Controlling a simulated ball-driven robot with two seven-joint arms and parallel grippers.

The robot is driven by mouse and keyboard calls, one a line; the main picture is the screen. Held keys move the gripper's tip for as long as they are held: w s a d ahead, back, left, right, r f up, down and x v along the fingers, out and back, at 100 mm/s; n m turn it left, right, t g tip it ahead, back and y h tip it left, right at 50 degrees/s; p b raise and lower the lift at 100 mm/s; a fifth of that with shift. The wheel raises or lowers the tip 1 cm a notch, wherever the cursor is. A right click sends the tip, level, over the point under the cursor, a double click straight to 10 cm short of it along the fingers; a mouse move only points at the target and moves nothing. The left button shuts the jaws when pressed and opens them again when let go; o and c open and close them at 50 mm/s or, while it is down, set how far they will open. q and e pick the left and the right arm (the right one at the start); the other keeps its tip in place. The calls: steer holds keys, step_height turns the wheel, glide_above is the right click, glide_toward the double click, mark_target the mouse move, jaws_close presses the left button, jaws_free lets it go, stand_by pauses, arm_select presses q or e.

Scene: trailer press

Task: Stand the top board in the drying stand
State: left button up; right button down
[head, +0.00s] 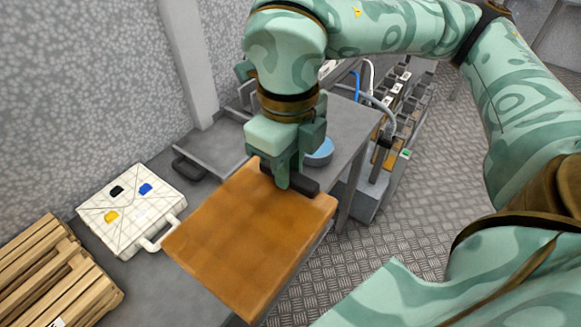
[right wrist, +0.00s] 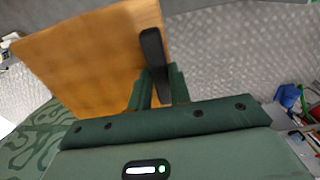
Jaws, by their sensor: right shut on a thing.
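An orange-brown square board (head: 245,235) with a dark bar handle (head: 300,183) at its far right edge is in the middle of the head view. My right gripper (head: 283,178) is shut on this handle from above. In the right wrist view the board (right wrist: 90,60) lies beyond the fingers, and its dark handle (right wrist: 152,50) stands between the fingertips (right wrist: 158,85). I cannot tell whether the board rests on the grey bench or is held just above it. My left gripper is out of view.
A white gridded board (head: 130,225) with black, blue and yellow blobs and a white handle lies left of the brown board. A grey tray (head: 215,145) and a blue round tin (head: 320,152) are behind. A machine with several bins (head: 405,95) stands right.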

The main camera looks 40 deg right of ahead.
steer(key=shift+r+p, duration=1.3)
steer(key=shift+r, duration=1.15)
steer(key=shift+f, duration=0.1)
